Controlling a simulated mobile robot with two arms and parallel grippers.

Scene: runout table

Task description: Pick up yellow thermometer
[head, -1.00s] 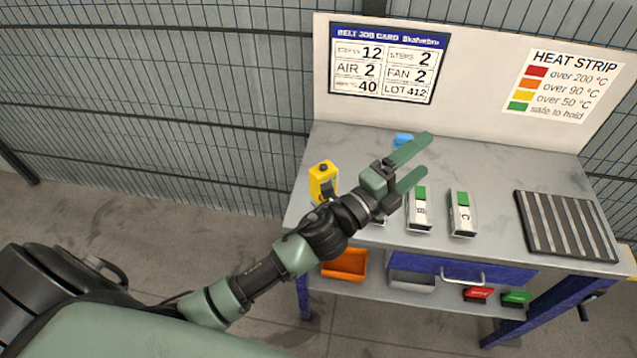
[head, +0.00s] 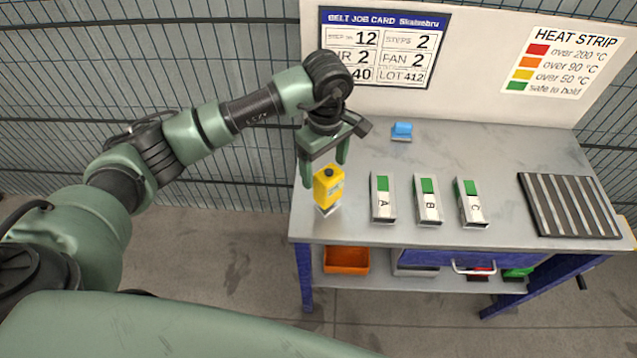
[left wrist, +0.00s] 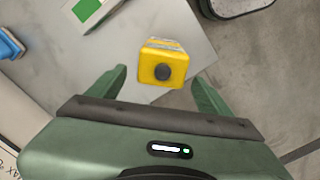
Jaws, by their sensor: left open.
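The yellow thermometer (head: 328,187) stands upright near the left front corner of the table, with a dark round knob on top and a pale base. My left gripper (head: 323,172) points down from behind it, its two fingers apart. In the left wrist view the thermometer (left wrist: 163,63) lies between and just beyond the two open fingertips (left wrist: 160,82), with bare table around it. I cannot tell whether either finger touches it. My right gripper is not in view.
Three labelled blocks, A (head: 383,198), B (head: 428,200) and C (head: 470,203), stand right of the thermometer. A blue object (head: 402,131) lies at the back. A ribbed dark rack (head: 570,205) is at the right. An orange bin (head: 346,260) sits on the lower shelf.

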